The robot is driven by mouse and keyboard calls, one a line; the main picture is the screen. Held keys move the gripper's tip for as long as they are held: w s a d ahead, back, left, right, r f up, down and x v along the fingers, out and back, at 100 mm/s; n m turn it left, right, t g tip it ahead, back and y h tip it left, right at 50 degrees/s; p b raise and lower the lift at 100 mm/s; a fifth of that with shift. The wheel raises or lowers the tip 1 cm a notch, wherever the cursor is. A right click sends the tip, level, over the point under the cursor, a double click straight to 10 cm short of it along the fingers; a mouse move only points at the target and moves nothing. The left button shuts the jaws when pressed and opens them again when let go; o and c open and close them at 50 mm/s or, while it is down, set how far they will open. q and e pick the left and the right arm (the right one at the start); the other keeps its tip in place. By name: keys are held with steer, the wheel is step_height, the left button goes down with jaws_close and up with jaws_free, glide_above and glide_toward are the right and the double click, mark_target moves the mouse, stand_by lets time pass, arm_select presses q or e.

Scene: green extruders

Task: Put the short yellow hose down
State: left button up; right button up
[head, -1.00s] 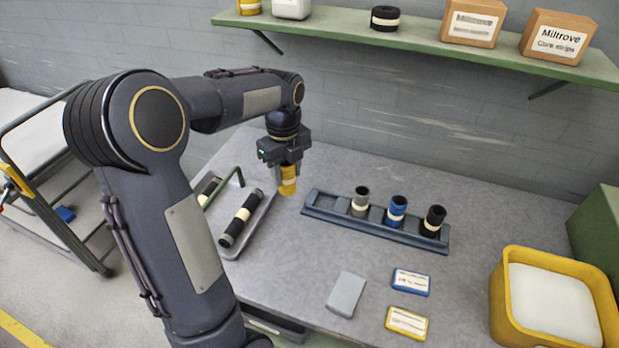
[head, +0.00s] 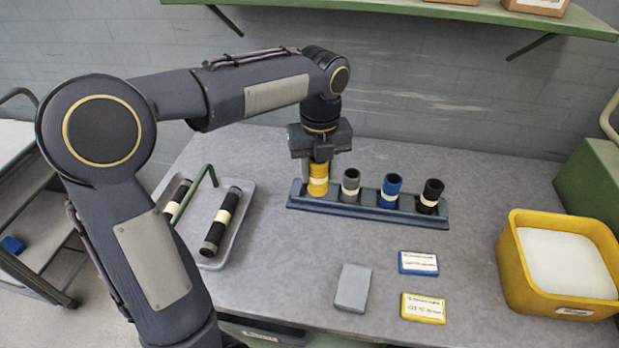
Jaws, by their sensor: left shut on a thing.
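The short yellow hose (head: 318,180) has a pale band around its middle and stands upright at the left end of the dark blue rack (head: 375,213). My left gripper (head: 319,165) is above the rack with its fingers shut on the hose's upper part. The hose's lower end is at the rack's leftmost place; I cannot tell whether it is fully seated. A grey hose (head: 351,186), a blue hose (head: 391,191) and a black hose (head: 431,196) stand upright in the rack to its right. My right gripper is not in view.
A grey tray (head: 237,205) with a green handle holds black hoses at the left. A grey block (head: 353,288), a blue-edged card (head: 418,263) and a yellow-edged card (head: 423,308) lie in front. A yellow bin (head: 507,262) stands right. A green shelf (head: 400,14) hangs above.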

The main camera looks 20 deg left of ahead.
arm_select(q)
steer(key=w+a+f, duration=0.1)
steer(key=w+f, duration=0.1)
steer(key=w+a+f, duration=0.3)
steer(key=w+f, duration=0.1)
steer(key=f, duration=0.1)
steer(key=shift+w+a+p, duration=0.2)
steer(key=shift+w+p, duration=0.1)
steer(key=shift+p, duration=0.05)
steer(key=shift+w+f, duration=0.15)
steer(key=shift+f, duration=1.55)
steer(key=shift+f, duration=0.1)
steer(key=shift+f, duration=0.15)
steer(key=o, duration=1)
steer(key=shift+o, duration=0.2)
